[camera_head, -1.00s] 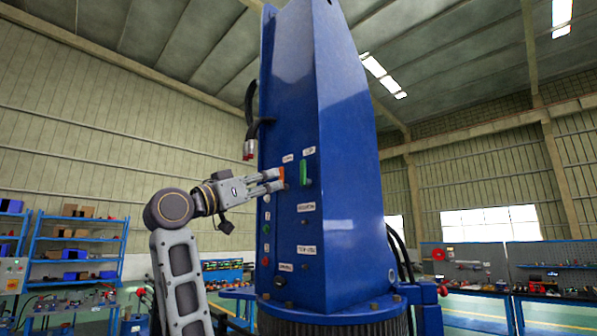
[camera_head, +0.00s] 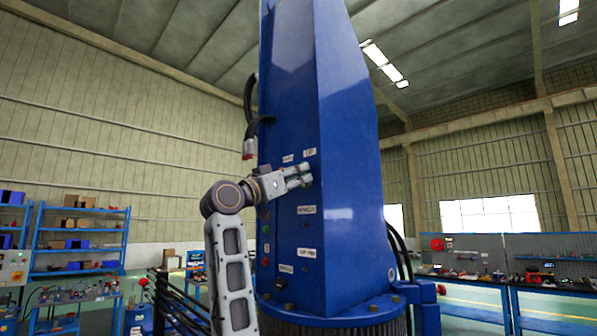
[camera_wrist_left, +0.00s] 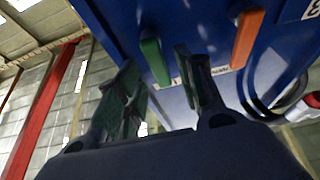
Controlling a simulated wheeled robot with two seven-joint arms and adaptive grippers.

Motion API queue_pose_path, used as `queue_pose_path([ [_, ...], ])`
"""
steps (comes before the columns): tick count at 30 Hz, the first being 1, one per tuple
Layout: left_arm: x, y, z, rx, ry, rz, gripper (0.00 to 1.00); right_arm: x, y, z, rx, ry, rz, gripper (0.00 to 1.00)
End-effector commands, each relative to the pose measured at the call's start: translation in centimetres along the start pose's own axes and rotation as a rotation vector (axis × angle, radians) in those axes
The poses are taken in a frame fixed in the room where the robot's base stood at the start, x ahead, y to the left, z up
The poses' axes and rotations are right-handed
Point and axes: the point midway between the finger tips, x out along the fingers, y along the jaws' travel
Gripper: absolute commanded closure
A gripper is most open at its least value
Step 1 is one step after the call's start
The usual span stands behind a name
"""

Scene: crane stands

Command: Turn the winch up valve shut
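A tall blue crane column (camera_head: 350,130) fills the middle of the head view, with labelled valve handles on its panel. A green handle (camera_wrist_left: 155,62) and an orange handle (camera_wrist_left: 247,38) show in the left wrist view. The label text is too small to read, so I cannot tell which is the winch up valve. My left gripper (camera_head: 305,175) is at the panel's upper part and hides most of both handles in the head view. In the left wrist view the left gripper (camera_wrist_left: 154,66) is open, with the green handle between its fingertips and the orange one outside. Contact is unclear.
A hose with a red end (camera_head: 248,152) hangs left of the column. Buttons, including a red one (camera_head: 265,262), sit lower on the panel. Blue shelves (camera_head: 80,240) stand far left and workbenches (camera_head: 555,300) far right. Space around the arm is free.

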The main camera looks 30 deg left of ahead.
Motion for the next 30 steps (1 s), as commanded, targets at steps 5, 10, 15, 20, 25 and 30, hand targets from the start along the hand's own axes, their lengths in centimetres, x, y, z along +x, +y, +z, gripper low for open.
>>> queue_pose_path([
  [5,0.92,0.02,-0.09,-0.001,0.000,0.000,0.62,-0.44,-0.14,-0.09,0.000,0.001,-0.001,0.60],
  [10,1.12,0.00,0.00,-0.001,0.000,0.000,0.62,-0.46,-0.12,-0.08,0.000,0.000,-0.001,0.60],
  [15,1.10,0.01,0.03,0.000,0.000,0.000,0.62,-0.43,-0.04,-0.06,0.000,0.000,-0.001,0.60],
  [20,1.09,0.01,0.03,0.000,0.000,0.000,0.79,-0.43,0.15,-0.01,-0.001,0.000,0.001,0.60],
  [25,1.08,0.01,0.03,0.000,0.000,0.000,1.00,-0.43,0.35,0.04,-0.002,-0.001,0.003,0.60],
  [30,1.08,0.00,0.04,0.001,0.000,0.000,1.00,-0.42,0.41,0.06,-0.003,-0.001,0.004,0.60],
])
